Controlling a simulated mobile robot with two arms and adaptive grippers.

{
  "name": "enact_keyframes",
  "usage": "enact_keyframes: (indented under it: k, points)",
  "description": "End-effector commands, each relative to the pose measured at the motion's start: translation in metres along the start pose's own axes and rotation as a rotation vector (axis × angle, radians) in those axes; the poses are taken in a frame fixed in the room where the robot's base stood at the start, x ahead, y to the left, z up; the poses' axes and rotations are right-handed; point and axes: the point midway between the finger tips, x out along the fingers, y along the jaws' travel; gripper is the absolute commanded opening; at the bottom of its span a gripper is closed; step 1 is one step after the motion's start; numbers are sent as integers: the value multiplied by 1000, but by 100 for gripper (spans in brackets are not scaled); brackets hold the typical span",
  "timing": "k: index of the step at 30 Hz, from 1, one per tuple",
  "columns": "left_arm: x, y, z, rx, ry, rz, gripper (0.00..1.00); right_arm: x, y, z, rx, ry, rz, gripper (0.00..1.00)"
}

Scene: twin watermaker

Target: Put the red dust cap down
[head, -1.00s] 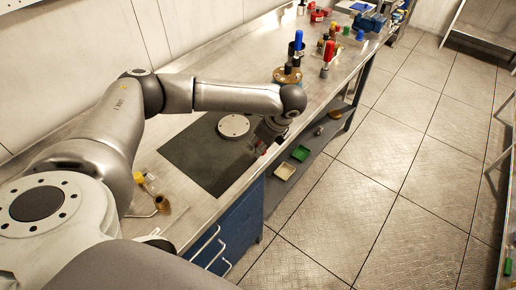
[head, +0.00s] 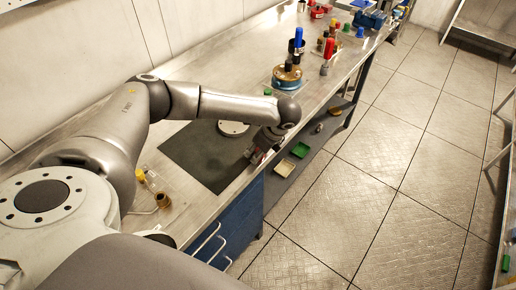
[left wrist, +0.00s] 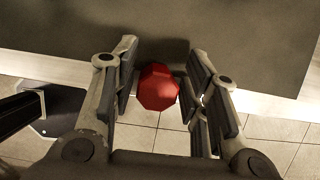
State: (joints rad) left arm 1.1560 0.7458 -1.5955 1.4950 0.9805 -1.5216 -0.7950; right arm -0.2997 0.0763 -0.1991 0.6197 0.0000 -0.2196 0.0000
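The red dust cap (left wrist: 158,87) sits between the two fingers of my left gripper (left wrist: 160,85) in the left wrist view. The fingers close on its sides, and its lower part overlaps the bench edge and floor tiles in the picture. In the head view my left gripper (head: 257,155) is low at the front edge of the dark mat (head: 195,152), with a little red showing at its tips. I cannot tell whether the cap touches the surface. My right gripper is not in view.
A grey round disc (head: 233,129) lies on the mat, partly behind my arm. A brass-and-blue fitting (head: 287,77) and a red-topped item (head: 329,49) stand farther along the bench (head: 225,70). The mat's left part is clear.

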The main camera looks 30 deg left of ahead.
Motion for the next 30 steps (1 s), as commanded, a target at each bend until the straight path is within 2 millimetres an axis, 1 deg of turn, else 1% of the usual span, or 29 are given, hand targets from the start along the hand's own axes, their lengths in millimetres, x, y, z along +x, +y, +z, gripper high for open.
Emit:
enact_keyframes:
  k: [10, 14, 17, 24, 27, 30]
  points:
    - [-1, 0, 1, -1, 0, 0, 51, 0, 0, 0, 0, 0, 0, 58]
    - [-7, -1, 4, -2, 0, -2, 51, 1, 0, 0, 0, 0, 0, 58]
    - [-21, -1, 2, -1, 2, -3, 51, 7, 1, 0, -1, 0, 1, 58]
    - [-75, -1, 2, -1, 2, -4, 51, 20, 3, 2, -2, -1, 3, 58]
    - [-95, -1, 2, -1, 1, -4, 51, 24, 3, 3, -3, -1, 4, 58]
    - [-111, -1, 2, 0, 2, -2, 51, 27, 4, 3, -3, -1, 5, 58]
